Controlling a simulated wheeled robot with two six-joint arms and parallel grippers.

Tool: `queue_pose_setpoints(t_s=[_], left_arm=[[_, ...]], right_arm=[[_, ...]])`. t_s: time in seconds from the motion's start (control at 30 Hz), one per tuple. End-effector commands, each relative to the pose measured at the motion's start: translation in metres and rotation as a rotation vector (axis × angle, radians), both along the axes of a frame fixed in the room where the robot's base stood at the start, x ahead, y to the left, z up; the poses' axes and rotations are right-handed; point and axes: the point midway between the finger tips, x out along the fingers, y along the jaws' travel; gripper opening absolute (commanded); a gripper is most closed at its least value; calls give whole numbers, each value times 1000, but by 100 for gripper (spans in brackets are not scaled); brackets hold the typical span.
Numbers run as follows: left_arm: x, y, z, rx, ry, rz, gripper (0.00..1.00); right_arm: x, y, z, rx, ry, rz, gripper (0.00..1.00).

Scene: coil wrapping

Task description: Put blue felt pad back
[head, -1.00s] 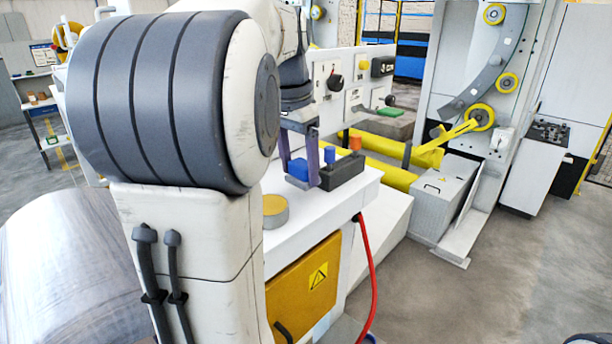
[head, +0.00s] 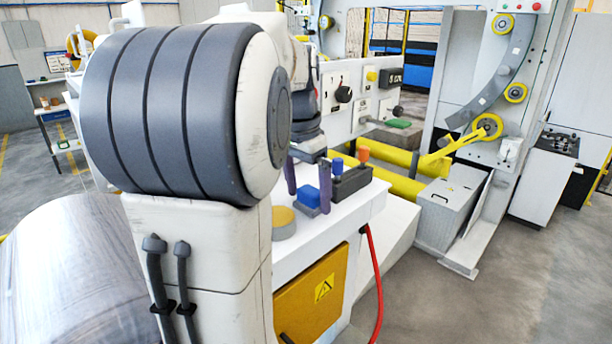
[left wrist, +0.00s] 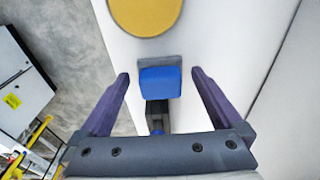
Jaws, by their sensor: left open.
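The blue felt pad (head: 308,196), a blue block with a grey part along one edge, appears to rest on the white counter top (head: 345,212). My left gripper (head: 308,190) is open around it, with one finger on each side. In the left wrist view the blue pad (left wrist: 160,83) lies between the fingers of the left gripper (left wrist: 159,76), with a gap on both sides. The pad's underside is hidden. My right gripper is not in view.
A yellow-topped round disc (head: 283,218) lies beside the pad. A dark block (head: 350,182) with a blue peg (head: 337,165) and an orange knob (head: 363,153) stands just behind. A red hose (head: 376,285) hangs off the counter's edge.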

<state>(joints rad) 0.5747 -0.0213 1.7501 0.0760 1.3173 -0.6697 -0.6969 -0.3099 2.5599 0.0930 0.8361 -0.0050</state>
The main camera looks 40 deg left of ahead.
Motion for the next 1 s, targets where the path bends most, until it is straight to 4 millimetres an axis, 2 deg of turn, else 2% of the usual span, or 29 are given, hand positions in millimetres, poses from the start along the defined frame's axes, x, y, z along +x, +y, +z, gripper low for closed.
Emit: queue_pose_setpoints(t_s=[0.17, 0.4, 0.53, 0.7, 1.0], left_arm=[[-2, 1, 27, 4, -5, 0, 100], [-9, 2, 79, 4, -4, 1, 100], [-11, 2, 101, 3, -4, 1, 100], [-14, 2, 115, 1, -1, 1, 100], [-14, 1, 118, 0, 0, 0, 100]], right_arm=[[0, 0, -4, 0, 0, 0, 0], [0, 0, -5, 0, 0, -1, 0], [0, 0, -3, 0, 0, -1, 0], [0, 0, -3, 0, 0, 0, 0], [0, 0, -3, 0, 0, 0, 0]])
